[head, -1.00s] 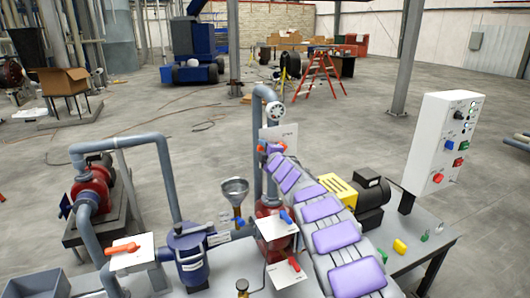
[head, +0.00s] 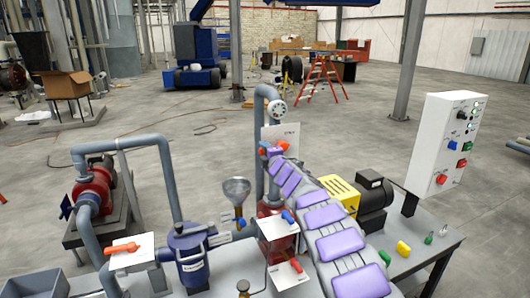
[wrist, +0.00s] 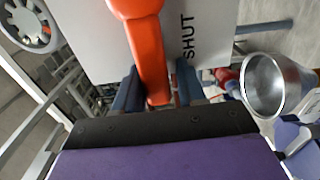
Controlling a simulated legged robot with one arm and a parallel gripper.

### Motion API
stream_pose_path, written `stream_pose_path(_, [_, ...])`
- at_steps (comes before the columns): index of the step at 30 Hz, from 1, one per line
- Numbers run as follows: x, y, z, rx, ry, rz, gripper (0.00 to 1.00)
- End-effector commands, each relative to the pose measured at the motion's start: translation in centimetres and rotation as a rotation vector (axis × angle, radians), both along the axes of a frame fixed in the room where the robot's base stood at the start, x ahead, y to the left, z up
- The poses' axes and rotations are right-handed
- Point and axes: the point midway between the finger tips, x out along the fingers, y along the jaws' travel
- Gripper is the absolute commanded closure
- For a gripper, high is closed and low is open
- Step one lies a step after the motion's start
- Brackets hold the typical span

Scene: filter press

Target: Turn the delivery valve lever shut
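The orange delivery valve lever (wrist: 152,55) shows close up in the wrist view, in front of a white plate (wrist: 212,35) lettered SHUT. In the head view the plate (head: 290,133) stands by the upright grey pipe, with the small orange lever (head: 282,145) in front of it. My gripper (wrist: 157,88) has its two dark blue fingers on either side of the lever, with narrow gaps seeming to show. In the head view my gripper (head: 270,151) is at the plate's lower edge, partly hidden by my purple-padded arm. Finger contact with the lever is unclear.
A white handwheel (head: 278,108) sits just above the plate. A metal funnel (head: 237,190) stands left of my arm. Other levers sit lower: an orange one (head: 123,248), a blue one (head: 288,216) and a red one (head: 296,265). A control panel (head: 445,142) rises at right.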

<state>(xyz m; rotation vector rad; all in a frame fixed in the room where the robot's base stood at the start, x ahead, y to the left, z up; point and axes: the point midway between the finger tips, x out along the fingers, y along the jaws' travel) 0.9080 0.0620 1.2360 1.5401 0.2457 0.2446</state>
Motion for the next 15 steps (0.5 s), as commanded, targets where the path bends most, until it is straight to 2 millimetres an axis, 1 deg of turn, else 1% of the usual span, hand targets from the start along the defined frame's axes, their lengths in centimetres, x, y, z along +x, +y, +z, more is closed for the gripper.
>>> stream_pose_path(1, [0.01,0.13,-0.39,-0.001,0.005,0.002,0.60])
stream_pose_path(5, [-0.01,0.13,-0.24,0.000,0.003,0.002,0.48])
stream_pose_path(15, [-0.29,0.01,0.15,0.002,-0.002,0.002,0.47])
